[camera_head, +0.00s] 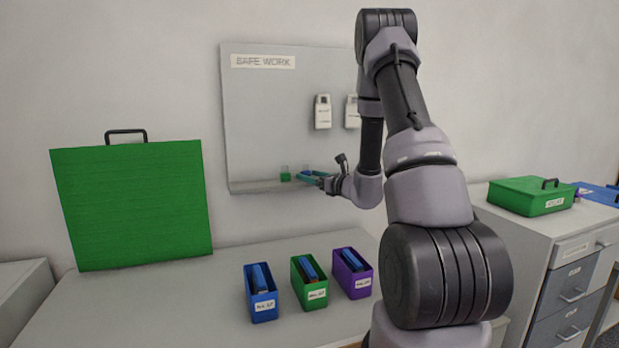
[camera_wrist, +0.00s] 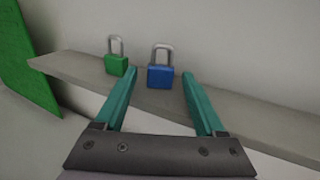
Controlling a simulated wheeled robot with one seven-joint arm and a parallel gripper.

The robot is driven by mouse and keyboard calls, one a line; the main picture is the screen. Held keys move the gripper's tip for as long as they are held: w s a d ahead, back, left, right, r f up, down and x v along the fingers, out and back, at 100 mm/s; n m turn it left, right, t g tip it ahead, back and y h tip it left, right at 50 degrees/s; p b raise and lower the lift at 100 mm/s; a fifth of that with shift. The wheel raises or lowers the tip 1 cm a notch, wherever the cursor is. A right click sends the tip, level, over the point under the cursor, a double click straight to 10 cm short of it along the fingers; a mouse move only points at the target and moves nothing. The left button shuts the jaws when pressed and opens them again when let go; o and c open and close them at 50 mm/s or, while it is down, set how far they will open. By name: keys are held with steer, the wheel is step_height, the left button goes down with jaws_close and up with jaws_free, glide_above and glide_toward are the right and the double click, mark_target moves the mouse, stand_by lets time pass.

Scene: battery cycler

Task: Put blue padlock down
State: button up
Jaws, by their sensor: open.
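The blue padlock (camera_wrist: 160,76) stands upright on the grey ledge, its metal shackle pointing up. My gripper (camera_wrist: 158,92) is open, with teal fingers on either side of and in front of the padlock in the wrist view. The fingers look apart from it. A green padlock (camera_wrist: 117,64) stands on the same ledge just left of it. In the head view, my gripper (camera_head: 316,176) is at the ledge of the grey "SAFE WORK" board (camera_head: 270,100). The green padlock (camera_head: 285,174) shows left of the fingers. The blue padlock is small and partly hidden there.
Blue (camera_head: 263,308), green (camera_head: 315,300) and purple (camera_head: 355,286) bins stand on the table below the board. A large green case (camera_head: 130,205) stands at left. A green box (camera_head: 530,197) sits on the right cabinet. Two white tags hang on the board. The ledge right of the blue padlock is clear.

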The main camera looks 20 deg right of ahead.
steer(key=v, duration=1.1)
steer(key=s+a+r+n+g+y, duration=0.3)
steer(key=s+a+r+n+g, duration=0.25)
steer(key=s+a+n, duration=0.35)
steer(key=s+a+r+n+g+y, duration=0.3)
steer(key=s+a+r+n+g, duration=0.25)
steer(key=a+n+g, duration=0.35)
steer(key=s+n+h, duration=0.5)
steer(key=s, duration=0.3)
steer(key=s+d+r+n+t+h, duration=0.3)
steer(key=d+r+n+t+h, duration=0.1)
steer(key=d+r+t+h, duration=0.1)
steer(key=shift+d+r+n+h, duration=0.3)
steer(key=shift+r+h, duration=0.1)
steer(key=shift+r, duration=0.3)
